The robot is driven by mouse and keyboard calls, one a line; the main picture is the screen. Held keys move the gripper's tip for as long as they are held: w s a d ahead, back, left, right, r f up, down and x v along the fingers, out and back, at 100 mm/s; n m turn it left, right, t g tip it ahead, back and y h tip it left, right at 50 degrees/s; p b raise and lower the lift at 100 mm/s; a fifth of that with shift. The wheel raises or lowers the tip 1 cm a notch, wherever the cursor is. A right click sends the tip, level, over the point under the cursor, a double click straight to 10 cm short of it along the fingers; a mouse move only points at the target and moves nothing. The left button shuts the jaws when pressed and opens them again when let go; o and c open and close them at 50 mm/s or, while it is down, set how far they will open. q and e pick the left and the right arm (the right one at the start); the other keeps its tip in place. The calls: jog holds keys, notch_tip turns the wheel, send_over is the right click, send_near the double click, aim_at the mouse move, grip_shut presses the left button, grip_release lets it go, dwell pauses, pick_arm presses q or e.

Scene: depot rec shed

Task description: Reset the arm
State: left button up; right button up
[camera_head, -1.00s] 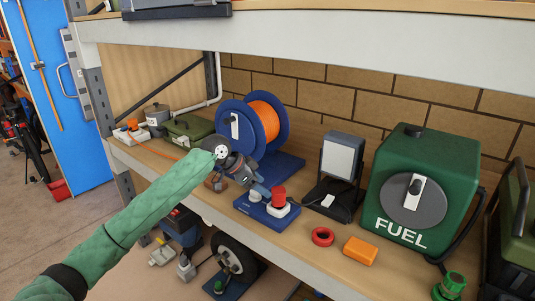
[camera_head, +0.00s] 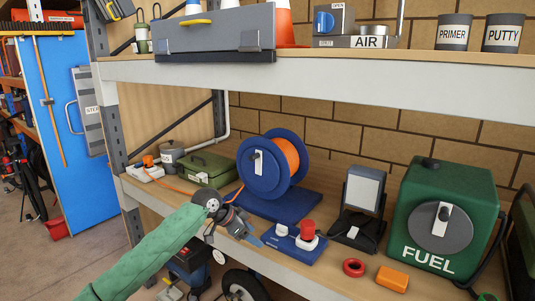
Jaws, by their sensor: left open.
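My left arm reaches in from the lower left in a green sleeve. My left gripper (camera_head: 246,232) is open and empty in front of the lower shelf's edge. Its tips are near a blue base (camera_head: 292,243) that carries a red button on a white block (camera_head: 307,236). I cannot tell whether the tips touch that base. My right gripper is not in view.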

pick_arm(q)
notch_tip(320, 180, down, 22)
jog(key=s+a+n+t, duration=0.1)
jog(key=s+a+n, duration=0.1)
jog(key=n, duration=0.2)
jog(key=s+a+f+n+y, duration=0.2)
jog(key=s+f, duration=0.4)
jog(key=f, duration=0.5)
jog(key=s+a+f+n+y, duration=0.15)
jog(key=s+f, duration=0.45)
jog(key=f, duration=0.6)
jog(key=s+a+f+n+y, duration=0.1)
jog(key=s+a+f, duration=0.2)
jog(key=s+f, duration=0.6)
jog(key=s+a+f+n+g+y, duration=0.1)
jog(key=s+a+f, duration=0.2)
jog(key=s+f, duration=0.6)
jog(key=s+a+f+n+g+y, duration=0.1)
jog(key=s+f, duration=0.9)
jog(key=s, duration=1.3)
jog(key=shift+s+a+n+y, duration=0.15)
jog(key=shift+a+n+y, duration=0.3)
jog(key=shift+a, duration=0.7)
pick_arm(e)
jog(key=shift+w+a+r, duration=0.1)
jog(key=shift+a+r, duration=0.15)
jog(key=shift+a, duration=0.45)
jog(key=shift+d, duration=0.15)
